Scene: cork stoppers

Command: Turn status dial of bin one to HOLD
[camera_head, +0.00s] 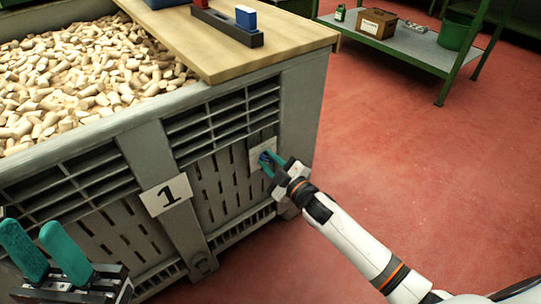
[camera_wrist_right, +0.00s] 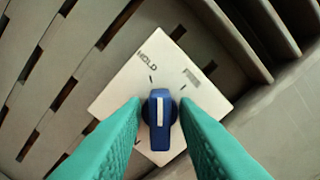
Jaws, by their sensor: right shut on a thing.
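The status dial (camera_wrist_right: 159,133) is a blue knob with a white pointer line on a square white plate (camera_wrist_right: 118,98) on the front of bin one (camera_head: 145,150). In the right wrist view the word HOLD is at the plate's upper left. Another label at the upper right is hard to read. The pointer line points nearly straight up in that view, close to the HOLD tick. My right gripper (camera_head: 272,161) has its teal fingers on both sides of the knob, shut on it. My left gripper (camera_head: 40,232) is open and empty at the lower left, before the bin.
The grey slatted bin is full of corks (camera_head: 75,80) and carries a number 1 sign (camera_head: 166,195). A wooden board (camera_head: 225,40) on top holds a dark rack with a blue block and a red block. A green shelf (camera_head: 410,45) stands behind. The red floor at right is clear.

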